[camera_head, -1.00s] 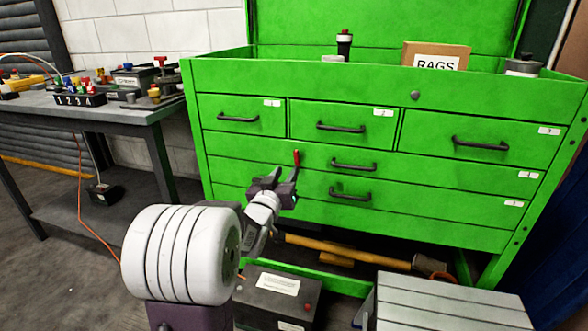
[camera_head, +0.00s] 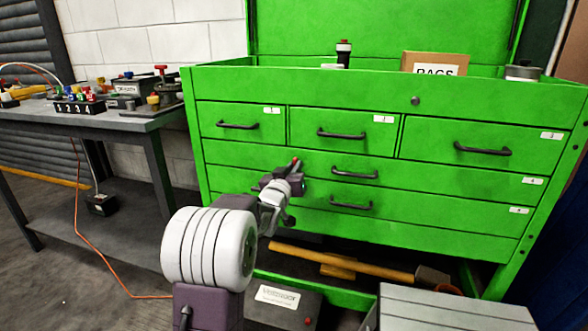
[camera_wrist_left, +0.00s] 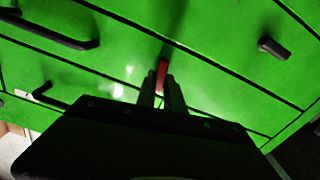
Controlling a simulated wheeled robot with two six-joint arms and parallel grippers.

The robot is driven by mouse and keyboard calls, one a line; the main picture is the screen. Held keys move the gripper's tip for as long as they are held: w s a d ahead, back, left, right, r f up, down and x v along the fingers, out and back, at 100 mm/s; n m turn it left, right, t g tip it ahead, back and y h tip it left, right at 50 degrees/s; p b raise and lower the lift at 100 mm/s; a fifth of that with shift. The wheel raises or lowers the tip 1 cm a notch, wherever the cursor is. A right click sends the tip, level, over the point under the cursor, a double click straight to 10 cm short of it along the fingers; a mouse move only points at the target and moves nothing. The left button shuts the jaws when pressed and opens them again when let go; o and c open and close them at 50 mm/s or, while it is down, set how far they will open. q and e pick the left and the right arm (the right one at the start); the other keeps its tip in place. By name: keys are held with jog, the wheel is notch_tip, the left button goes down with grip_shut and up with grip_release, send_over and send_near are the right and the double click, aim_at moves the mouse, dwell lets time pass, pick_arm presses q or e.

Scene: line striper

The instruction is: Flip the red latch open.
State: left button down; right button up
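The red latch (camera_head: 295,161) is a small upright lever on the front of the green tool chest (camera_head: 240,154), at the left part of the wide drawers. It also shows in the left wrist view (camera_wrist_left: 162,75), between my fingertips. My left gripper (camera_head: 292,172) is at the latch, its fingers close together on either side of it. In the left wrist view the left gripper (camera_wrist_left: 162,86) appears shut on the latch. The lower part of the latch is hidden by the fingers in the head view. My right gripper is not in view.
Black drawer handles (camera_head: 355,171) stick out right of the latch. A hammer (camera_head: 345,262) and a dark box (camera_head: 283,303) lie below the drawers. A grey workbench (camera_head: 95,119) stands at the left. A cardboard RAGS box (camera_head: 435,64) sits on the chest.

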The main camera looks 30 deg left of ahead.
pick_arm(q)
jog(key=shift+m+b, duration=0.3)
jog(key=shift+m, duration=0.8)
jog(key=c, duration=1.4)
grip_release()
jog(key=shift+c, duration=0.2)
jog(key=shift+s, duration=0.1)
jog(key=p+v, duration=0.2)
jog(key=v, duration=0.7)
jog(key=shift+p, duration=0.4)
